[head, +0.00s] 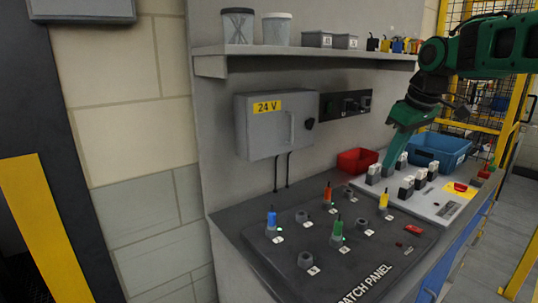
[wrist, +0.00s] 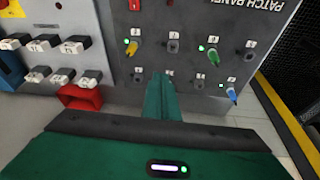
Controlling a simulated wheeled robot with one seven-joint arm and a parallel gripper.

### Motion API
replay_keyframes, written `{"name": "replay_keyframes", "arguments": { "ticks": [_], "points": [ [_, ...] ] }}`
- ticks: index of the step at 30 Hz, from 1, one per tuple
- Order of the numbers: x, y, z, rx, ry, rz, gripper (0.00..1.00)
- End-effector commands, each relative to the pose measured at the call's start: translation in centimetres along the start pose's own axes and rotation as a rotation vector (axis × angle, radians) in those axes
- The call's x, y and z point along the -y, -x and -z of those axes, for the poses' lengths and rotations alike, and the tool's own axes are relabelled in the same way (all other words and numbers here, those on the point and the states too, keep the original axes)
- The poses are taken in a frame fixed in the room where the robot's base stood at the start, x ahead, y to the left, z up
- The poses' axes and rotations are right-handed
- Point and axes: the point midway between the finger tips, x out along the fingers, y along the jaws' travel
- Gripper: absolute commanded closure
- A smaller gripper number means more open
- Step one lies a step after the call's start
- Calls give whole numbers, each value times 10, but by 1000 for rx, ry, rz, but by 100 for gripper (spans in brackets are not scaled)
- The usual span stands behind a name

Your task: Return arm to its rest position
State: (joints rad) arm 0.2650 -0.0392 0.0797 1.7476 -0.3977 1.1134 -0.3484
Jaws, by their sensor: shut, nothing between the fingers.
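My gripper (head: 388,172) is shut and empty. In the head view it points down, in line with the left end of the light switch panel; whether it touches a switch I cannot tell. In the wrist view its green fingers (wrist: 160,80) are together with nothing between them, in front of the patch panel (wrist: 185,20). My green arm comes in from the upper right of the head view.
The patch panel (head: 240,232) holds blue (head: 271,219), orange (head: 327,194), green (head: 337,230) and yellow (head: 384,201) plugs. Red (head: 350,162) and blue (head: 455,150) bins stand behind. A grey 24 V box (head: 262,130) and shelf (head: 300,51) are on the wall.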

Motion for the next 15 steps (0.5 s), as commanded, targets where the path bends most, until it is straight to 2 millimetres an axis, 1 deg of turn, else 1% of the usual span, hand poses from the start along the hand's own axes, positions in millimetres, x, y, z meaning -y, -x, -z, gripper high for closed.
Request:
{"name": "replay_keyframes", "arguments": {
  "ticks": [1, 2, 3, 5, 6, 8, 9, 11, 12, 15],
  "points": [
    [3, -3, -33, 29, -95, -10, 100],
    [3, -6, -52, 45, -155, -17, 100],
    [5, -10, -77, 66, -232, -26, 100],
    [10, -15, -116, 97, -348, -38, 100],
    [14, -19, -142, 117, -422, -47, 100],
    [22, -26, -180, 147, -532, -58, 100],
    [28, -30, -205, 166, -602, -65, 100],
    [39, -37, -242, 195, -705, -75, 100],
    [47, -42, -265, 214, -768, -81, 100],
    [67, -53, -315, 255, -906, -94, 100]
  ]
}}
